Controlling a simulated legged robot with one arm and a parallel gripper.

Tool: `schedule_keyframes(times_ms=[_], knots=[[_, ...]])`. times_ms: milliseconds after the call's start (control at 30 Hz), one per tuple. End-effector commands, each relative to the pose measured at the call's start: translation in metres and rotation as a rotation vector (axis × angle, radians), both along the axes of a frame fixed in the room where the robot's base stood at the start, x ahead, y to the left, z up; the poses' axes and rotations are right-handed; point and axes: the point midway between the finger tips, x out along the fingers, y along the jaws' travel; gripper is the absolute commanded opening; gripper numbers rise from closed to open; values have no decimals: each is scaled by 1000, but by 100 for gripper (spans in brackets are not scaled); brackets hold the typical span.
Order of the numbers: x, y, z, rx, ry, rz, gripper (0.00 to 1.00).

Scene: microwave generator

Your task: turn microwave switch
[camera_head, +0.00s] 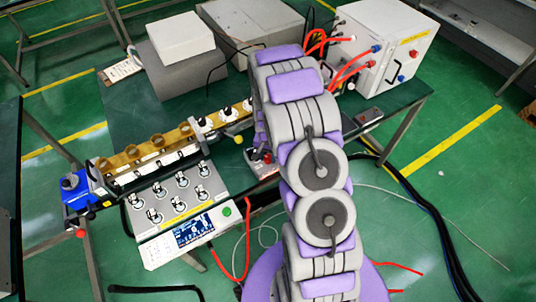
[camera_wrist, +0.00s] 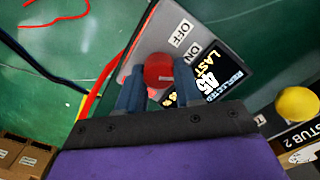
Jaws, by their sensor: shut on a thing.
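The microwave switch is a round red knob (camera_wrist: 158,66) on a light grey panel (camera_wrist: 150,32). Printed labels reading ON and OFF and a dark display (camera_wrist: 214,72) are beside it. My gripper (camera_wrist: 158,82) has one dark blue finger on each side of the knob and is shut on it in the wrist view. In the head view my grey and purple arm hides the gripper.
A yellow ball knob (camera_wrist: 296,104) sits to the right of the panel, near a STUB 2 label. A red cable (camera_wrist: 96,92) runs close by on the left. In the head view, a control box with several switches (camera_head: 178,200) stands left of my arm.

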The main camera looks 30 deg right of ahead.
Motion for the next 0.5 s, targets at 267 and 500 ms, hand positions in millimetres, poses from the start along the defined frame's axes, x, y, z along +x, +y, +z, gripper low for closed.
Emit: schedule_keyframes(times_ms=[267,500], knots=[[-1,0,-1,1,3,-7,4],[-1,0,-1,1,2,-6,46]])
